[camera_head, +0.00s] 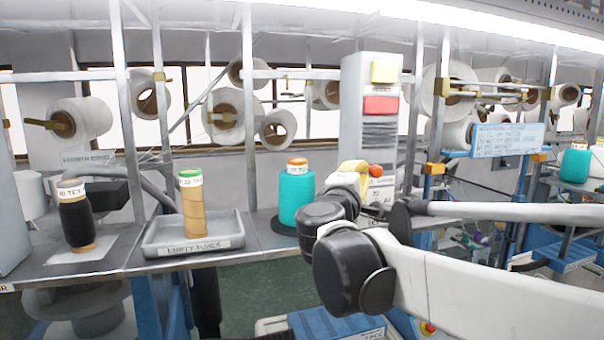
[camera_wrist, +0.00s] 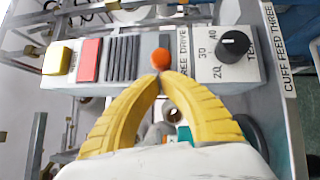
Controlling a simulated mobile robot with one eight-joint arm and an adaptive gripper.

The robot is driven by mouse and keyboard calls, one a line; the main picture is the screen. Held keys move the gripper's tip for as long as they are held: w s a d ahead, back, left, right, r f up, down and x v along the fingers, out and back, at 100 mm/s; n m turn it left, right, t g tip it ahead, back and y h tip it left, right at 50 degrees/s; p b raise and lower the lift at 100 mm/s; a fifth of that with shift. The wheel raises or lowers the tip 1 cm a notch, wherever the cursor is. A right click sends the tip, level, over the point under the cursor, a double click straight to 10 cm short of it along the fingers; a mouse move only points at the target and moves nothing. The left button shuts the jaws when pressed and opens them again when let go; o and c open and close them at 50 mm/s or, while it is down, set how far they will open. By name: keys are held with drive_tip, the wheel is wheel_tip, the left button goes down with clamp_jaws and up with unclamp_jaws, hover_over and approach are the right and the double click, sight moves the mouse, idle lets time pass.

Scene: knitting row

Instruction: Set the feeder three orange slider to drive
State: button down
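The feeder three control box (camera_wrist: 207,40) is marked CUFF FEED THREE and lies sideways in the wrist view; it also stands upright in the head view (camera_head: 371,95). Its orange slider knob (camera_wrist: 161,60) is beside the FREE end of a FREE DRIVE label (camera_wrist: 183,48); DRIVE reads farther up. The knob also shows in the head view (camera_head: 376,170). My gripper (camera_wrist: 159,77) has its yellow fingertips together right below the knob in the wrist view, left of it in the head view. They look very close to it; contact is unclear. The slider's lower part is hidden.
The box also has a yellow button (camera_wrist: 57,57), a red button (camera_wrist: 89,60) and a black dial (camera_wrist: 234,43). On the bench stand a teal cone (camera_head: 296,196), an empty tubes tray (camera_head: 195,237) with a tan cone, and a black cone (camera_head: 75,217).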

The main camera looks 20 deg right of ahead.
drive_tip(key=shift+s, duration=0.1)
approach(387, 164)
drive_tip(key=x, duration=0.4)
drive_tip(key=shift+d, duration=0.3)
drive_tip(key=shift+a, duration=0.15)
drive_tip(key=shift+w, duration=0.25)
